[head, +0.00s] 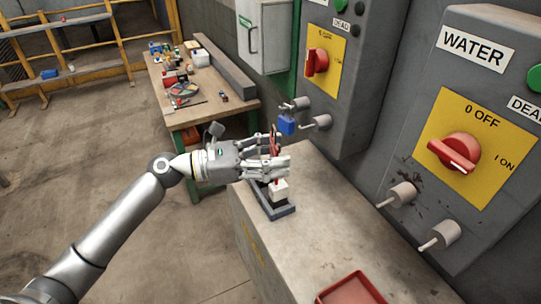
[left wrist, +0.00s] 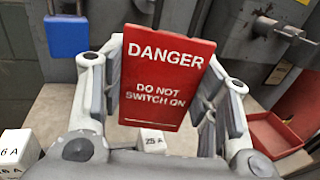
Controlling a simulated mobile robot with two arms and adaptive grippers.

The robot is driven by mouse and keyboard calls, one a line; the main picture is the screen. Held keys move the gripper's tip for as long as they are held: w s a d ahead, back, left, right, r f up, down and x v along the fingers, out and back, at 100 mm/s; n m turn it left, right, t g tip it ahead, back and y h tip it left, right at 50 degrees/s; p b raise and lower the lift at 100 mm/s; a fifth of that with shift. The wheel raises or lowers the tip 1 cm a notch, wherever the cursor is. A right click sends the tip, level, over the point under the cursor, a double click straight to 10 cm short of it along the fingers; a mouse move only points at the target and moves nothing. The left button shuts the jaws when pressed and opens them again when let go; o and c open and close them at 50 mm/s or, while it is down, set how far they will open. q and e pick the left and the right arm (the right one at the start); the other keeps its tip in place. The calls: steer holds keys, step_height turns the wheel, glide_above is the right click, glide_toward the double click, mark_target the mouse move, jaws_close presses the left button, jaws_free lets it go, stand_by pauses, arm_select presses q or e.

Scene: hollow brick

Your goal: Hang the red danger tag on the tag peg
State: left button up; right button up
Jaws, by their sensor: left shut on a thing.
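The red danger tag (left wrist: 165,75) is upright between the fingers of my left gripper (left wrist: 165,100) in the left wrist view, its white lettering facing the camera. In the head view my left gripper (head: 281,152) is shut on the tag (head: 275,143), which is mostly hidden by the fingers. The hand is above the concrete block, in front of the left grey panel. Pegs stick out below the panels: a left-panel peg (head: 320,122), and two on the WATER panel, an upper one (head: 402,195) and a lower one (head: 440,235). I cannot tell which is the tag peg.
A blue padlock (head: 287,125) hangs close behind the hand. White fuse blocks (head: 279,190) stand in a dark holder (head: 274,211) below it. A red tray (head: 352,290) lies on the block's near end. A cluttered workbench (head: 172,118) stands behind.

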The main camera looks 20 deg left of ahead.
arm_select(q)
steer(key=shift+w+d, duration=0.3)
steer(key=shift+x, duration=0.85)
steer(key=w+d, duration=0.1)
steer(key=w, duration=0.1)
steer(key=w+d+f, duration=0.1)
steer(key=w+d, duration=0.1)
steer(key=shift+d+b, duration=0.15)
steer(key=shift+b, duration=0.2)
steer(key=shift+d+f, duration=0.15)
arm_select(e)
steer(key=shift+w+d+f, duration=0.2)
steer(key=shift+d, duration=0.25)
steer(key=shift+d, duration=0.35)
arm_select(q)
steer(key=o, duration=0.9)
steer(key=shift+o, duration=0.2)
